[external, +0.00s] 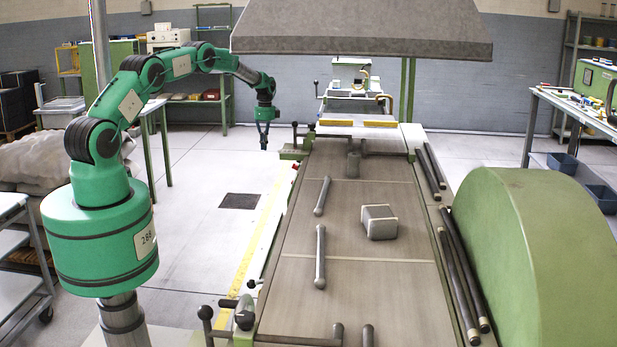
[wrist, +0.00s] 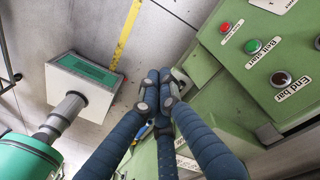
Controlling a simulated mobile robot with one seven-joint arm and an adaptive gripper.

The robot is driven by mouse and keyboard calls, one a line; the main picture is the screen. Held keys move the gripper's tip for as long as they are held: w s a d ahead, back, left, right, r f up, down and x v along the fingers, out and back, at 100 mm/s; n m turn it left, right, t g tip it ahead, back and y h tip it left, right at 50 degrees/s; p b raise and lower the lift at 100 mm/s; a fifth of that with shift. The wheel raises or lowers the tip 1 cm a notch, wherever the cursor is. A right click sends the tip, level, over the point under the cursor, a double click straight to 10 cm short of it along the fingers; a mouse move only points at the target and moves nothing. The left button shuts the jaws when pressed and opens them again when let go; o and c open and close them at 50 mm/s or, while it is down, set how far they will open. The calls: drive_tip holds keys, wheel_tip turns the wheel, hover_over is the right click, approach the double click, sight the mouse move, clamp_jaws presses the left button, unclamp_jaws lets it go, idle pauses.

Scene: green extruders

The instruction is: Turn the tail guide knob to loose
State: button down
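My gripper (external: 263,143) hangs pointing down beside the far left corner of the conveyor. In the wrist view its blue fingers (wrist: 160,84) come together at the tips, with nothing visible between them. A green control panel (wrist: 238,66) lies to the right of the fingers, apart from them. It carries a red button (wrist: 225,27), a green button (wrist: 253,46) and a dark round knob (wrist: 281,79) above a label reading "End bar". Another control is cut off at the right edge. No label reading tail guide is legible, so I cannot tell which knob it is.
The conveyor belt (external: 350,270) carries a grey block (external: 379,222) and short bars. Small levers (external: 310,127) stand at its far left corner. A grey hood (external: 362,30) overhangs the far end. Open floor (external: 205,235) lies left of the belt.

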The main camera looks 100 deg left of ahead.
drive_tip(key=w+r+t+b, duration=0.1)
drive_tip(key=w+r+t, duration=0.1)
drive_tip(key=w+r, duration=0.75)
drive_tip(key=m+t+h+b, duration=0.2)
drive_tip(key=t, duration=0.1)
approach(312, 127)
drive_tip(key=a, duration=0.3)
drive_tip(key=shift+w+r, duration=0.4)
drive_tip(key=shift+r, duration=0.6)
wheel_tip(312, 127, down, 8)
drive_tip(key=b, duration=0.3)
drive_tip(key=shift+d, duration=0.1)
drive_tip(key=shift+d, duration=0.15)
